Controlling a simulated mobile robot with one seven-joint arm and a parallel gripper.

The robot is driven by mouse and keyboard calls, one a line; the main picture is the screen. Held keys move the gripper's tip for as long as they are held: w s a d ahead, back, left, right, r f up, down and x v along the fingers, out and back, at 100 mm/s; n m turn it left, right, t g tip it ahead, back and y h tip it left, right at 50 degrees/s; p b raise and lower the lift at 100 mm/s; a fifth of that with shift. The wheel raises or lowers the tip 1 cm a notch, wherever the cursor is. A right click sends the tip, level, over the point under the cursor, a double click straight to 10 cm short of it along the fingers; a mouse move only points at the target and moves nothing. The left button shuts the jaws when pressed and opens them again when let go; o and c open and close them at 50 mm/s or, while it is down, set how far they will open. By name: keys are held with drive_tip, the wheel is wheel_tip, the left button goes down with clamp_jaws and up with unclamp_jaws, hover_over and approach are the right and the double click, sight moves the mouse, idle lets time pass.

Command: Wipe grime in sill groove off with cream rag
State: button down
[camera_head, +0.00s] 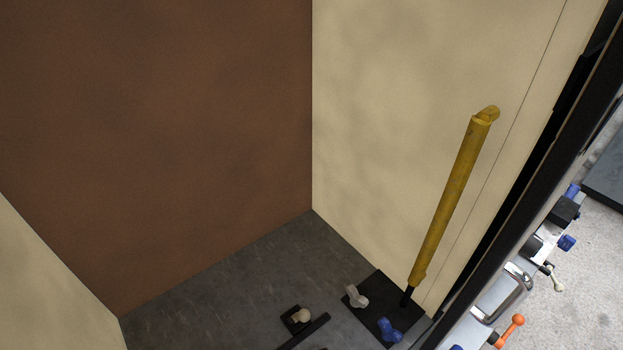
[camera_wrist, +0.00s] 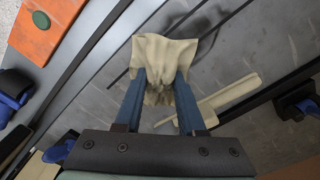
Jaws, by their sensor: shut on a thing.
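My gripper (camera_wrist: 163,88) shows in the wrist view with two blue fingers. It is shut on the cream rag (camera_wrist: 160,56), which is bunched between the fingertips and spreads out beyond them. Under the rag is a grey surface (camera_wrist: 110,80) with long dark lines running slantwise across it. I cannot tell which line is the sill groove, and I cannot make out grime. Whether the rag touches the surface is unclear. Neither the gripper nor the rag shows in the head view.
A yellow bar (camera_head: 450,195) stands tilted by the cream wall (camera_head: 400,100). A dark mat (camera_head: 385,312) with pale and blue pieces lies on the grey floor (camera_head: 220,300). In the wrist view, an orange board (camera_wrist: 50,25) is at upper left and a cream strip (camera_wrist: 225,95) at right.

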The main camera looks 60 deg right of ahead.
drive_tip(key=shift+s+a+p, duration=0.3)
drive_tip(key=shift+s+p, duration=0.1)
drive_tip(key=shift+s, duration=0.45)
drive_tip(key=shift+s+a+p, duration=0.25)
drive_tip(key=shift+s+p, duration=0.25)
drive_tip(key=shift+s, duration=0.2)
drive_tip(key=shift+s+a+p, duration=0.2)
drive_tip(key=shift+s+p, duration=0.25)
drive_tip(key=shift+s, duration=0.25)
drive_tip(key=shift+w, duration=0.1)
drive_tip(key=shift+w+d+f+b, duration=0.1)
drive_tip(key=shift+w+d+b, duration=0.2)
drive_tip(key=shift+w, duration=0.35)
drive_tip(key=shift+w+d+r+b, duration=0.15)
drive_tip(key=shift+w+b, duration=0.25)
drive_tip(key=shift+w, duration=0.3)
drive_tip(key=shift+w+d+f+b, duration=0.15)
drive_tip(key=shift+w+d+b, duration=0.15)
drive_tip(key=shift+w, duration=0.35)
drive_tip(key=shift+w+d+b, duration=0.2)
drive_tip(key=shift+w+b, duration=0.1)
drive_tip(key=shift+w, duration=0.65)
